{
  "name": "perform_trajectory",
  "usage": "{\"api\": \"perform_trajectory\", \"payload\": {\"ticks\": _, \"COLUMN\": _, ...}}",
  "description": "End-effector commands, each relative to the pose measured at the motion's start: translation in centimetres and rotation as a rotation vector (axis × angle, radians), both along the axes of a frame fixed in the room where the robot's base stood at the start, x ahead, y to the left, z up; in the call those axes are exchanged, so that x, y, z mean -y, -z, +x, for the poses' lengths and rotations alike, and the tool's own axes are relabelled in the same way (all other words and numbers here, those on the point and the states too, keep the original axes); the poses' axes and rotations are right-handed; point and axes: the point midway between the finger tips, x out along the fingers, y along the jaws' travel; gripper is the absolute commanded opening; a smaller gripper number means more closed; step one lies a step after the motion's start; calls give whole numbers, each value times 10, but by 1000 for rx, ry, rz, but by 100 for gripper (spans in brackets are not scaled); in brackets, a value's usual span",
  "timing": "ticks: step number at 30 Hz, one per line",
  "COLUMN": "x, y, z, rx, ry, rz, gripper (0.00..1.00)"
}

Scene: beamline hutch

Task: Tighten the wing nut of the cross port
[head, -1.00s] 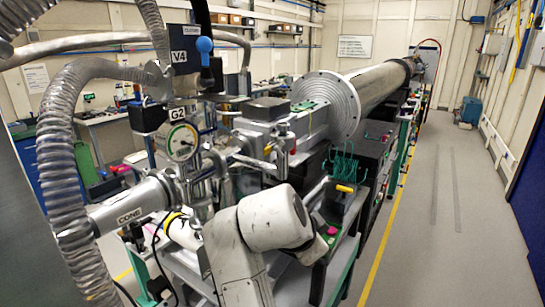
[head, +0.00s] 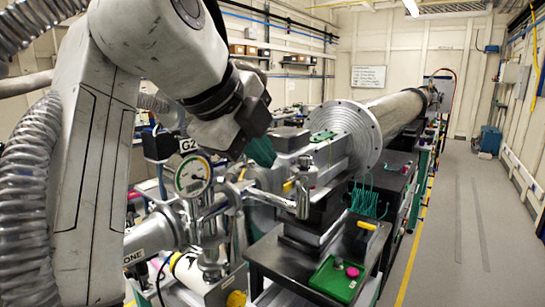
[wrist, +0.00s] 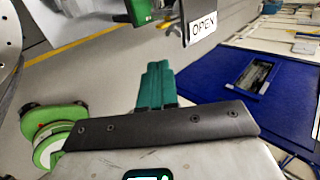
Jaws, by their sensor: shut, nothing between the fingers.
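My gripper (head: 262,151) is raised in the upper left of the head view. Its teal fingers are together and empty, pointing down to the right. They also show shut in the wrist view (wrist: 157,86). The metal cross port (head: 212,222) stands below, under the round gauge (head: 192,177) labelled G2. In the picture the fingers are above and right of the gauge, apparently apart from it. Clamps sit around the cross, but I cannot make out the wing nut clearly. My arm covers much of the left side. The wrist view does not show the cross.
A ribbed hose (head: 25,200) runs down the left. A long steel tube with a wide flange (head: 347,137) lies behind. A green tray (head: 336,280) is at the lower right. The aisle floor (head: 462,225) on the right is clear. An OPEN sign (wrist: 203,26) shows in the wrist view.

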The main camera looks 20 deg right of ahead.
Motion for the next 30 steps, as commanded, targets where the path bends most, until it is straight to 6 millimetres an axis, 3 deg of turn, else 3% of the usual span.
{"api": "perform_trajectory", "payload": {"ticks": 13, "x": 48, "y": 61, "z": 34, "rx": -2, "ry": 1, "rz": -1, "gripper": 0}}
{"api": "perform_trajectory", "payload": {"ticks": 21, "x": 75, "y": 65, "z": 53, "rx": -1, "ry": 0, "rz": -2, "gripper": 0}}
{"api": "perform_trajectory", "payload": {"ticks": 30, "x": 80, "y": 68, "z": 57, "rx": 0, "ry": -2, "rz": -1, "gripper": 0}}
